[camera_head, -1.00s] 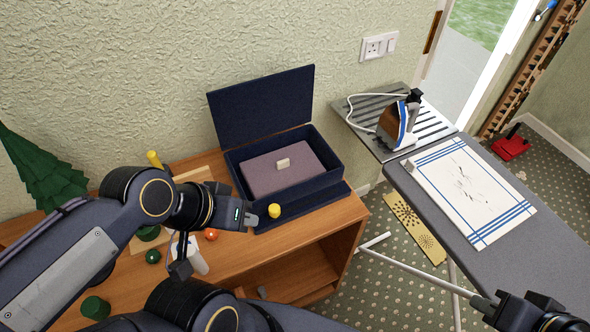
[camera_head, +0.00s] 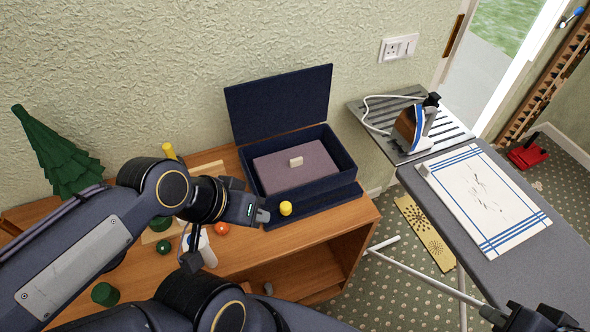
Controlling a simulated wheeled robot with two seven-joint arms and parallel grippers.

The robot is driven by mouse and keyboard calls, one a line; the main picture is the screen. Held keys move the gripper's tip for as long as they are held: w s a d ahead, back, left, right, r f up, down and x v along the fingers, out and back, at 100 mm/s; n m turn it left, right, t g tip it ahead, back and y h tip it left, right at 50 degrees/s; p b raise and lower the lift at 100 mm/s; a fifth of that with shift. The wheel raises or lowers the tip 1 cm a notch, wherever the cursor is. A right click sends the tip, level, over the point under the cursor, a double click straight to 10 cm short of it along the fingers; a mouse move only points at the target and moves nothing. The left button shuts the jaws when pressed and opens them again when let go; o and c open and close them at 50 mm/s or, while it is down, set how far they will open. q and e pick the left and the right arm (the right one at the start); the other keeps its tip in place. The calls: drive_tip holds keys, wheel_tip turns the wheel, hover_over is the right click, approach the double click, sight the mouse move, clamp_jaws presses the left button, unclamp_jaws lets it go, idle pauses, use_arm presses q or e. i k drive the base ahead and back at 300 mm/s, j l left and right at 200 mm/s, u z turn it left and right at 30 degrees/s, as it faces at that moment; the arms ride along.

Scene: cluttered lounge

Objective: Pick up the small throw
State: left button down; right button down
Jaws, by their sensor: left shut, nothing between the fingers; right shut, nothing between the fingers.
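A folded mauve cloth (camera_head: 275,170), which looks like the small throw, lies flat inside an open navy box (camera_head: 345,165) on the wooden cabinet. A small cream block (camera_head: 296,161) sits on top of it. My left gripper (camera_head: 264,216) is shut and empty, just in front of the box's left front corner and left of a yellow knob-like piece (camera_head: 286,208). My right gripper (camera_head: 486,313) is at the bottom right, by the ironing board's near edge, shut and empty. It is partly cut off by the frame.
The box's lid (camera_head: 280,103) stands up behind it by the wall. A green cone tree (camera_head: 57,155), an orange ball (camera_head: 222,229) and green pieces (camera_head: 105,294) are on the cabinet (camera_head: 325,227). The ironing board (camera_head: 430,190) at right bears an iron (camera_head: 414,127) and a striped towel (camera_head: 485,200).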

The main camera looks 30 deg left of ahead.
sight(279, 171)
drive_tip(key=u, duration=0.45)
drive_tip(key=i+l+u, duration=0.1)
drive_tip(key=u, duration=0.3)
drive_tip(key=l+u, duration=0.1)
drive_tip(key=u, duration=0.35)
drive_tip(key=l+u, duration=0.1)
drive_tip(key=u, duration=0.3)
drive_tip(key=l+u, duration=0.1)
drive_tip(key=u, duration=0.35)
drive_tip(key=l+u, duration=0.1)
drive_tip(key=u, duration=0.35)
